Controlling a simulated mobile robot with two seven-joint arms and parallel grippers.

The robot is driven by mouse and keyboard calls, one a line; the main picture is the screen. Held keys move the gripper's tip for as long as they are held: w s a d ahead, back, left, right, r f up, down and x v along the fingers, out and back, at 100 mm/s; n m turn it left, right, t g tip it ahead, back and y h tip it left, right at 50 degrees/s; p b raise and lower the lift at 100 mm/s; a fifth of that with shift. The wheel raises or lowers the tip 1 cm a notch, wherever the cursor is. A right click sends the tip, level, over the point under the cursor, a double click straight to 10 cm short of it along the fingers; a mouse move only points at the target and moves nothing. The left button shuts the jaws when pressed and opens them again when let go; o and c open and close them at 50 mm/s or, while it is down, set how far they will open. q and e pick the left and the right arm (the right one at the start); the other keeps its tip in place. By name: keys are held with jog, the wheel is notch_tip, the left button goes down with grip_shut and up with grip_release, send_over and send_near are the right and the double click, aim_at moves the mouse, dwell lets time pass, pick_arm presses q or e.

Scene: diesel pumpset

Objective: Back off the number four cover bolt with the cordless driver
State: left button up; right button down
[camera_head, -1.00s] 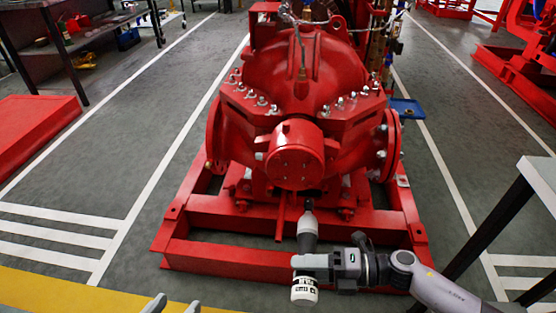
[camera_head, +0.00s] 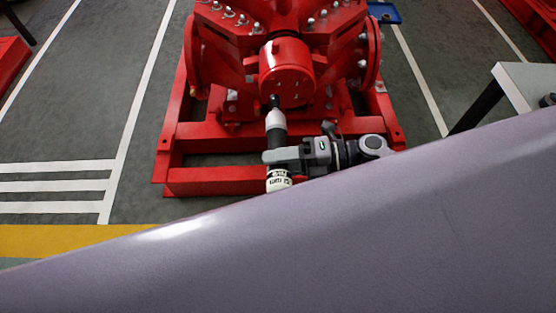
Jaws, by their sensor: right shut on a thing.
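My right gripper (camera_head: 277,157) is shut around the cordless driver (camera_head: 277,128), which has a dark grip and a white lower end with black lettering. The driver's dark nose points up and away at the lower left edge of the round red end cover (camera_head: 288,78) of the pump. I cannot tell whether the nose touches a bolt there. The cover's bolts are small and dark, and the number four bolt cannot be picked out. My left gripper is not in view.
The red pump stands on a red base frame (camera_head: 215,175). A large grey link of my own arm crosses the lower picture and hides the floor. A light-topped table (camera_head: 530,82) stands at the right. A blue tray (camera_head: 383,13) lies behind the pump.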

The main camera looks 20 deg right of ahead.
aim_at(284, 137)
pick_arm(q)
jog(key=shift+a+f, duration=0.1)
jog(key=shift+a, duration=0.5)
pick_arm(e)
jog(key=shift+w+a+r, duration=0.15)
jog(key=shift+a+r, duration=0.15)
jog(key=shift+r, duration=0.15)
pick_arm(q)
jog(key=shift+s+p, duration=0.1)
jog(key=shift+p, duration=0.2)
pick_arm(e)
jog(key=shift+w+d+f+b, duration=0.1)
jog(key=shift+w+d+b, duration=0.05)
jog(key=shift+w+b, duration=0.3)
jog(key=shift+w+d+f+b, duration=0.1)
jog(key=shift+w+d+b, duration=0.1)
jog(key=shift+w, duration=0.3)
jog(key=shift+w+d+r+b, duration=0.15)
jog(key=shift+w+b, duration=0.3)
jog(key=shift+w, duration=0.5)
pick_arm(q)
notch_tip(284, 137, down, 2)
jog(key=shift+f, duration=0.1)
pick_arm(e)
jog(key=shift+w+d, duration=0.15)
jog(key=shift+w, duration=0.15)
jog(key=shift+r, duration=0.1)
jog(key=shift+w+d, duration=0.1)
jog(key=shift+w, duration=0.25)
jog(key=shift+s, duration=0.15)
